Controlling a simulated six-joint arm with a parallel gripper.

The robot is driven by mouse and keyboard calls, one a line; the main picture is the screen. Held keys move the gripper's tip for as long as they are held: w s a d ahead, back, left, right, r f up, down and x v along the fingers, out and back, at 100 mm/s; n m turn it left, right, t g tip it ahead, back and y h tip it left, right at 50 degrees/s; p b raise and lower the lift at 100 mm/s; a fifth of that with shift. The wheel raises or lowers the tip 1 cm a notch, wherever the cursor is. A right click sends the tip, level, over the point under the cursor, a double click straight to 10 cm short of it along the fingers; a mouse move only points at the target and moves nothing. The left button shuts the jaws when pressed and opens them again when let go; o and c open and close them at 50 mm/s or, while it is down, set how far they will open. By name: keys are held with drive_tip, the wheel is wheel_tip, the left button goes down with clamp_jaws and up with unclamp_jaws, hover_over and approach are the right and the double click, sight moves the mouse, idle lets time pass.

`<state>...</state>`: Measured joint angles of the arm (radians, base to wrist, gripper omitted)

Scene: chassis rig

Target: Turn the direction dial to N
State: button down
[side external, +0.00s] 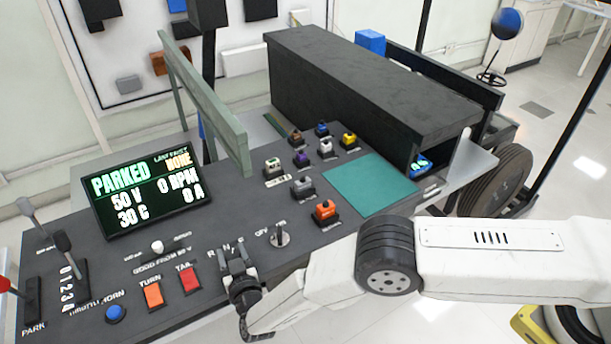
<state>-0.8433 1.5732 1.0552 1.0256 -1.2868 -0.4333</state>
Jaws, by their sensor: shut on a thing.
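The direction dial is mostly hidden under my gripper (238,272), which is at the front edge of the dark panel (215,225). White letters R, N and F show just beyond the gripper. My gripper is shut on the dial, as far as the view allows. The dial's pointer is covered, so I cannot tell which letter it points to. The screen (151,190) reads PARKED, 50 V, 0 RPM, 30 C and 0 A.
A key switch (279,236) stands close right of my gripper. Orange (153,295) and red (189,280) buttons and a blue horn button (115,314) lie to the left. A small white-topped toggle (157,246) stands behind them. Levers stand at far left; several coloured blocks stand farther back.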

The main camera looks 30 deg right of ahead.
drive_tip(key=shift+n+y, duration=0.3)
drive_tip(key=shift+y, duration=0.2)
drive_tip(key=shift+n+y, duration=1.8)
drive_tip(key=shift+y, duration=1)
drive_tip(key=shift+c, duration=0.7)
unclamp_jaws()
drive_tip(key=v, duration=0.7)
drive_tip(key=shift+s+d, duration=0.2)
drive_tip(key=shift+s, duration=0.15)
drive_tip(key=shift+w+r, duration=0.1)
drive_tip(key=shift+r, duration=0.05)
